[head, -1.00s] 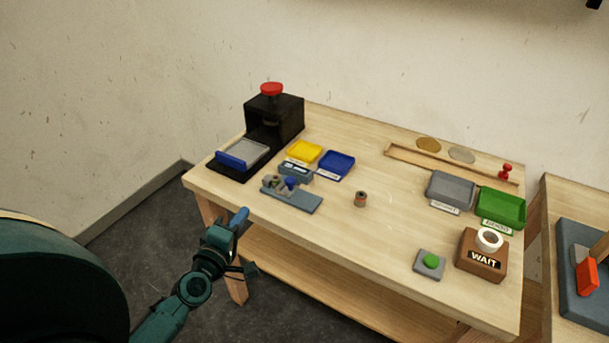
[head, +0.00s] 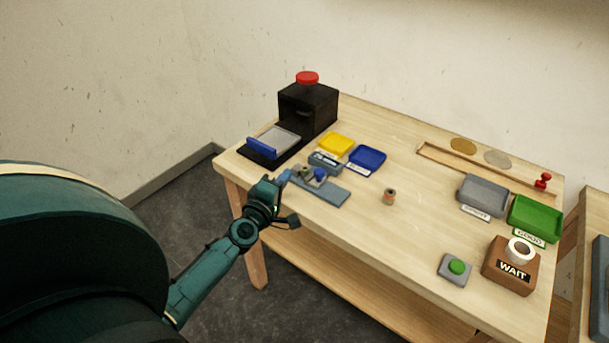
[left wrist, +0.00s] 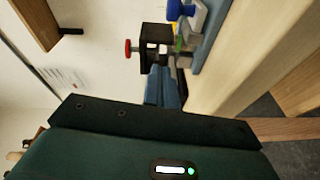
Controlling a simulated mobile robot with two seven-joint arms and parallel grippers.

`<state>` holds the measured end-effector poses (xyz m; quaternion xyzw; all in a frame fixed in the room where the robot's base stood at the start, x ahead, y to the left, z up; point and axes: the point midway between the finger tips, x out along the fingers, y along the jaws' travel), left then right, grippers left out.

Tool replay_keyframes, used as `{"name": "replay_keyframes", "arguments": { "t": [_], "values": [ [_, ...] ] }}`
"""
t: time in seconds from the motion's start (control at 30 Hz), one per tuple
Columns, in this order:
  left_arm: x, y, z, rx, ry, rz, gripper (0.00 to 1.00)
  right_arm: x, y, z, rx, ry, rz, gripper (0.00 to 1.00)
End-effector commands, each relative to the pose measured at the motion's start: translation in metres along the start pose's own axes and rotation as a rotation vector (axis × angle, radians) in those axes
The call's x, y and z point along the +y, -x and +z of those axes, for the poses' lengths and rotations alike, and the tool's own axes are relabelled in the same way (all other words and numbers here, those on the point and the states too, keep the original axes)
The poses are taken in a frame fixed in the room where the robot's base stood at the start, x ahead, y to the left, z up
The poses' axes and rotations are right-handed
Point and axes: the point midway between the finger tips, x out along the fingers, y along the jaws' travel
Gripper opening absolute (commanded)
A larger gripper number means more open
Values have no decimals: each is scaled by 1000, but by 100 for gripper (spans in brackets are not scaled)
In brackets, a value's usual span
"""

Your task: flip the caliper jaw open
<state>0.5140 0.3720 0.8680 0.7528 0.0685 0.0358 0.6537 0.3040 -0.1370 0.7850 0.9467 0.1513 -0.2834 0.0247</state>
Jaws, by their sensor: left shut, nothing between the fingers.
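The caliper (head: 333,194) is a grey-blue plate with small upright parts and a blue knob (head: 319,174), lying near the table's front left edge. Whether its jaw is open or closed is too small to tell. My left gripper (head: 285,177) is at the caliper's left end, with its blue fingers shut and empty. In the head view the fingertips overlap that end, and I cannot tell whether they touch. In the left wrist view the shut fingers (left wrist: 163,86) point toward the caliper parts at the top, where the blue knob (left wrist: 181,12) shows. My right gripper is not in view.
A black press (head: 308,105) with a red knob stands behind the caliper. Yellow (head: 337,144) and blue (head: 368,159) trays lie beyond it. A small can (head: 389,197) stands to the right. Grey and green bins, a green button and a WAIT block are further right.

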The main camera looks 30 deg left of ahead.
Motion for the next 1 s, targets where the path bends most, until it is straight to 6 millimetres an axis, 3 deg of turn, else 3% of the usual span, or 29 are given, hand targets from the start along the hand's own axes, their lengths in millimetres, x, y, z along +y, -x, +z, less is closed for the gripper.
{"name": "replay_keyframes", "arguments": {
  "t": [0.13,0.2,0.4,0.87,1.0],
  "values": [
    [0,-32,0,0,-1,2,0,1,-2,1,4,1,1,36],
    [1,-32,15,-2,4,0,0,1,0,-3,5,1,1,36],
    [0,-36,34,0,1,0,0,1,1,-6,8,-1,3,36],
    [0,-37,40,-1,0,-1,0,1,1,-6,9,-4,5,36],
    [3,-33,55,-1,2,-2,0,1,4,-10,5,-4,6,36]
  ]
}}
